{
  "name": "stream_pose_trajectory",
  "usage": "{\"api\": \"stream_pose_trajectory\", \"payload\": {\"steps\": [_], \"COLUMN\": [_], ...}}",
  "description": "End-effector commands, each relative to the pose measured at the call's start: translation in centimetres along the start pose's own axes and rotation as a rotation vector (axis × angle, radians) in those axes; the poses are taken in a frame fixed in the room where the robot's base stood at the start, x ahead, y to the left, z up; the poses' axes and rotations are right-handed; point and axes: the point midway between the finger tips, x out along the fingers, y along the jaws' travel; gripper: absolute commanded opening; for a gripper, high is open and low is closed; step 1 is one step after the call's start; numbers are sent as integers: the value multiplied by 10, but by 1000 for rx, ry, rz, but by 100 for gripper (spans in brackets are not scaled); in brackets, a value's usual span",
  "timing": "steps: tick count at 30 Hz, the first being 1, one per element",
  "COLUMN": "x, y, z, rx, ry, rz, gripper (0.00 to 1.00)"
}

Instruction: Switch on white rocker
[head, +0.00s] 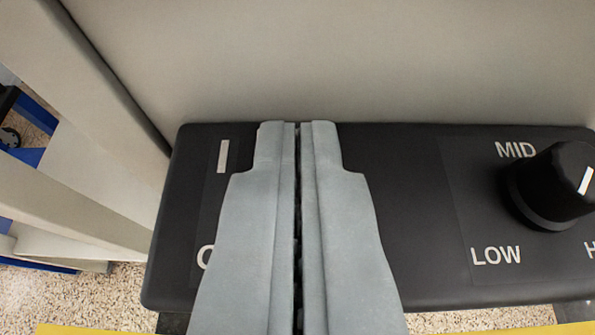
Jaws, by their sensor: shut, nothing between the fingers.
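My gripper (298,128) is shut and empty, its two grey fingers side by side in the middle of the head view. The fingers reach over a black control panel (410,220). Left of the fingers the panel bears a white "I" mark (222,156) above a partly covered round mark (206,257). The white rocker itself is not visible; the fingers cover the panel area right of these marks. I cannot tell whether the fingertips touch the panel.
A black rotary knob (552,187) with a white pointer line stands at the panel's right, with MID, LOW and a cut-off "H" around it. A beige wall (330,60) rises behind the panel. Beige frame posts (95,90) stand at left. Speckled floor (120,295) shows below.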

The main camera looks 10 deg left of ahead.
Motion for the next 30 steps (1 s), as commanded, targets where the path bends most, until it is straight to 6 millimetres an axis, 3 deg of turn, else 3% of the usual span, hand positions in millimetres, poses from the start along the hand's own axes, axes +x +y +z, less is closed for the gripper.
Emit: {"api": "stream_pose_trajectory", "payload": {"steps": [30], "x": [12], "y": [0], "z": [-11], "rx": [0], "ry": [-22], "rz": [-1], "gripper": [0]}}
